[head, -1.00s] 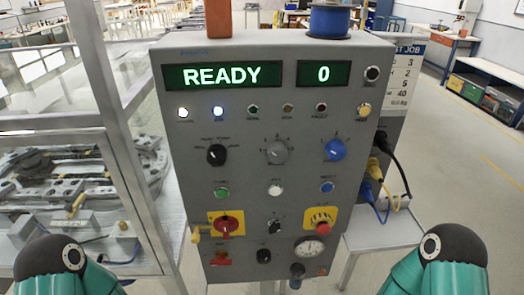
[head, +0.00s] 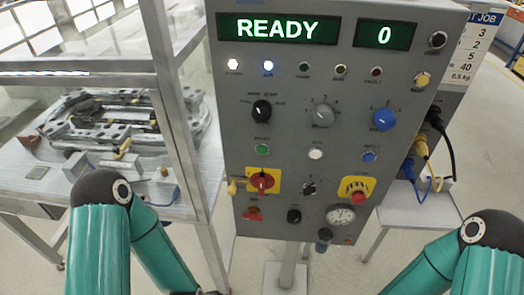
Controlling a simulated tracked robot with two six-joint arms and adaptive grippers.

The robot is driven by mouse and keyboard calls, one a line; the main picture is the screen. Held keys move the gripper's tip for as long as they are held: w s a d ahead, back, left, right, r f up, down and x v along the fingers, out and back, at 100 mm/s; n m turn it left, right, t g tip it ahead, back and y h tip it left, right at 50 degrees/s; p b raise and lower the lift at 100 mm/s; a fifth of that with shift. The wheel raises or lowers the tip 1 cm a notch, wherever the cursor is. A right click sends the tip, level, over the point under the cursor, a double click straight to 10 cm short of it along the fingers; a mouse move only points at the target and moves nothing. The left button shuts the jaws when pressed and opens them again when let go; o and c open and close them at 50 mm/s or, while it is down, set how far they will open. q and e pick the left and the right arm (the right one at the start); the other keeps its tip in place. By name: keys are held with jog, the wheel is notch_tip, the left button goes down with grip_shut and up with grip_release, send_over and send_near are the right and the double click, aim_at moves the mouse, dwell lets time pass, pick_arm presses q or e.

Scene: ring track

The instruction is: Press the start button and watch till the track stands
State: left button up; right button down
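The grey control panel (head: 292,82) stands upright in front of me. Its display (head: 278,29) reads READY, and a smaller display (head: 384,36) reads 0. A green button (head: 262,149) sits at the left of a row with a white button (head: 315,154) and a blue button (head: 369,157); their small labels are hard to read. The ring track (head: 120,97) lies on a table behind the frame at the left. My arms enter at the lower left and lower right, clear of the buttons. Neither gripper shows.
A red rotary switch on a yellow plate (head: 263,181) and a red mushroom button (head: 357,195) sit below the button row. White and blue lamps are lit. Cables (head: 425,150) hang at the panel's right side. A metal post (head: 177,110) stands between track and panel.

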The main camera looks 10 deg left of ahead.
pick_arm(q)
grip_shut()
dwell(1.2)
